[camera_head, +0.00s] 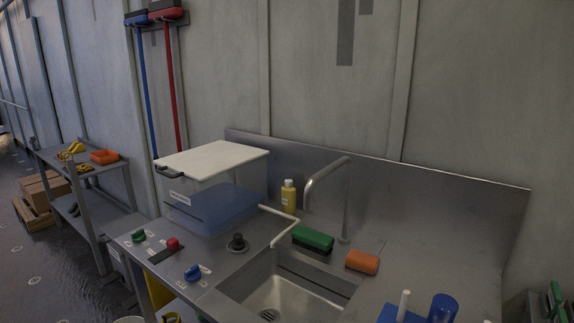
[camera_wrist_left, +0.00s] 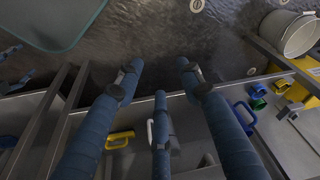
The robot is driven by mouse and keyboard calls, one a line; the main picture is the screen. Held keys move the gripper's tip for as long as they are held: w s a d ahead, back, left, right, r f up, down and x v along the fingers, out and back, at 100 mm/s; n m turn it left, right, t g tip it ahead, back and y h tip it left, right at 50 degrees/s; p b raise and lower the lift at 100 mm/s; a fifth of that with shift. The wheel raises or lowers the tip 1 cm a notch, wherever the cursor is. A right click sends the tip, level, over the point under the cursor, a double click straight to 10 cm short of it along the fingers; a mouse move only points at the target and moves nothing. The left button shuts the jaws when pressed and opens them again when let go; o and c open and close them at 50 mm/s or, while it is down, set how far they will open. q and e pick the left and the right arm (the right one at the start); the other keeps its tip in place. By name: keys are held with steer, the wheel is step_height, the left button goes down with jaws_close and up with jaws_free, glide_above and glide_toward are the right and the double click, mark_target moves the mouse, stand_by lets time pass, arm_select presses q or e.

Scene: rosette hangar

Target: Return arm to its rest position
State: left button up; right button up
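My left gripper (camera_wrist_left: 160,82) shows in the left wrist view with its three blue-grey fingers spread apart. It is open and nothing sits between its fingertips. The fingers hang over the dark floor and the edge of a grey metal unit. Two blue-grey pieces at the left edge of that view look like fingers of my right gripper (camera_wrist_left: 9,97), but they are cut off and their state is unclear. Neither arm nor gripper shows in the head view.
In the head view a steel counter (camera_head: 223,268) holds a sink (camera_head: 300,290), a tap (camera_head: 345,200), a lidded bin (camera_head: 225,165), a blue box (camera_head: 212,208) and an orange sponge (camera_head: 362,262). In the wrist view a bucket (camera_wrist_left: 290,35) and a yellow handle (camera_wrist_left: 118,139) lie near the fingers.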

arm_select(q)
steer(key=s+f+g, duration=0.1)
steer(key=s+f, duration=0.1)
steer(key=f, duration=0.8)
steer(key=s+f, duration=0.2)
steer(key=f, duration=0.8)
steer(key=s+a+f+g, duration=0.1)
steer(key=s+a+f, duration=0.2)
steer(key=s+f, duration=1.1)
steer(key=s, duration=0.2)
steer(key=shift+s, duration=0.3)
steer(key=shift+a, duration=0.1)
